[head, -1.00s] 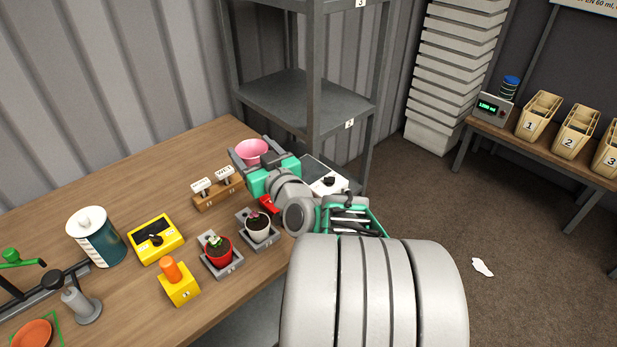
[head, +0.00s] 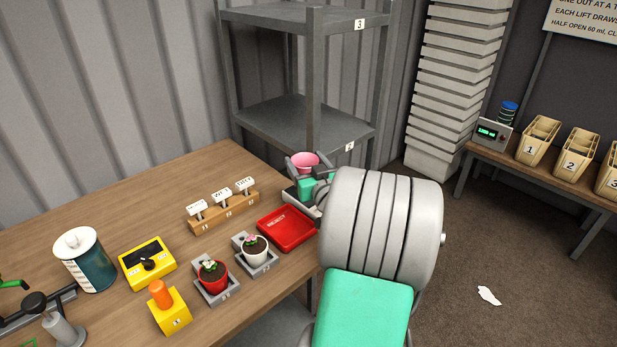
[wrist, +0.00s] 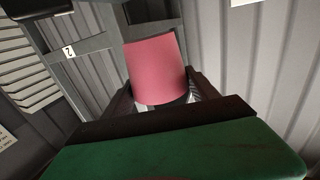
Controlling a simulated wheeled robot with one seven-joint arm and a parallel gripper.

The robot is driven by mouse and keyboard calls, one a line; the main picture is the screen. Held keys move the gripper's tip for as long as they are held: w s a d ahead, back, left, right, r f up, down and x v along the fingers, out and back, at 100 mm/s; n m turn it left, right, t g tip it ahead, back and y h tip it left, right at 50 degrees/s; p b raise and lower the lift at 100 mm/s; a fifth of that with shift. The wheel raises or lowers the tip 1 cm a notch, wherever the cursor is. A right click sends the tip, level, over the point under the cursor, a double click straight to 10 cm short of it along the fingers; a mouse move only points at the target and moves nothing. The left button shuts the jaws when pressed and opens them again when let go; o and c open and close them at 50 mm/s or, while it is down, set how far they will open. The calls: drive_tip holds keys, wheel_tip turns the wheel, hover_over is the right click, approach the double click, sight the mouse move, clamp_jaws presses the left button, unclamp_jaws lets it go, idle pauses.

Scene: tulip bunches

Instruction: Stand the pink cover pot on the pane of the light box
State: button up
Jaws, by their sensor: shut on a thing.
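The pink cover pot (head: 304,158) is in my gripper (head: 305,168), near the table's far right corner. In the wrist view the pot (wrist: 156,70) sits between the two dark fingers, which are shut on its sides. A pale box (head: 291,196), which looks like the light box, lies under and beside my gripper. My gripper and arm hide most of it, including its pane. I cannot tell whether the pot touches it.
A red reject tray (head: 287,228) lies just in front of the pale box. A white pot (head: 255,252) and a red pot (head: 212,277) with plants stand on grey holders. A label stand (head: 224,212) is left of the tray. A grey shelf rack (head: 310,125) rises behind.

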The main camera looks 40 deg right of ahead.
drive_tip(key=f, duration=0.1)
drive_tip(key=d+f, duration=0.1)
drive_tip(key=f, duration=0.1)
drive_tip(key=w+f, duration=0.1)
drive_tip(key=f, duration=0.1)
drive_tip(key=shift+d, duration=0.4)
drive_tip(key=shift+s+f, duration=0.1)
drive_tip(key=shift+f, duration=0.1)
drive_tip(key=shift+f+b, duration=0.15)
drive_tip(key=shift+b, duration=0.3)
drive_tip(key=o, duration=1.5)
